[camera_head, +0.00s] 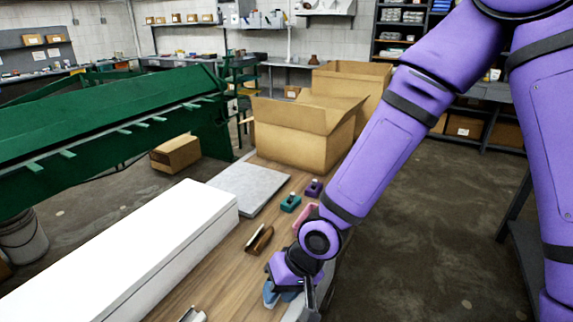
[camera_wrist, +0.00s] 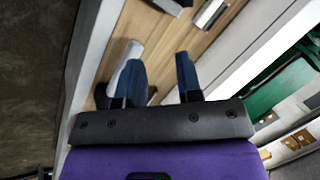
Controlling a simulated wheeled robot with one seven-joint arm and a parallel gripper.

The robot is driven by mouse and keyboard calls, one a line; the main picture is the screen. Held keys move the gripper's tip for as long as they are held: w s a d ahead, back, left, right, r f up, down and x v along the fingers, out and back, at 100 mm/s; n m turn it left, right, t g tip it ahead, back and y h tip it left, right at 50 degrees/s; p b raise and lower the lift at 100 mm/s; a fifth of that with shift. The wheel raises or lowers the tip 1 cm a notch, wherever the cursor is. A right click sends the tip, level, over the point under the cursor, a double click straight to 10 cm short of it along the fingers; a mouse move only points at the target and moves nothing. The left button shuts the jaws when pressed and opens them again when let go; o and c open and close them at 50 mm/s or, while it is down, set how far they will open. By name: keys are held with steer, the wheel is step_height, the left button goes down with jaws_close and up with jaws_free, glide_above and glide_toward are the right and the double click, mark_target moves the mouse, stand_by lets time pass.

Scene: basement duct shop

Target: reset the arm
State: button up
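My purple arm reaches down from the upper right over the wooden table (camera_head: 225,262) in the head view. My gripper (camera_head: 283,296) is low over the table near its right edge. In the wrist view my gripper (camera_wrist: 158,65) has two blue fingers set apart, with bare wood showing between them. Nothing is seen held. A pale grey item (camera_wrist: 126,56) shows beside the left finger; I cannot tell what it is or whether they touch.
A long white box (camera_head: 130,255) lies along the table's left. A brown-black item (camera_head: 259,240), teal block (camera_head: 291,203), purple block (camera_head: 314,188) and grey slab (camera_head: 248,186) lie beyond my gripper. Open cardboard boxes (camera_head: 300,135) stand at the far end. Floor (camera_head: 410,240) is clear right.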

steer(key=w+d+r+m+t+h, duration=0.1)
steer(key=w+d+r+t+h, duration=0.15)
steer(key=d+r, duration=0.7)
steer(key=w+d+r+m+t+h, duration=0.1)
steer(key=w+d+r+t+h, duration=0.15)
steer(key=d+r, duration=0.65)
steer(key=s+d+r+m, duration=0.2)
steer(key=s+d+r, duration=1)
steer(key=s+d, duration=0.1)
steer(key=shift+s+d+r+t, duration=0.25)
steer(key=shift+s+t, duration=0.05)
steer(key=shift+s, duration=0.05)
steer(key=shift+o, duration=0.2)
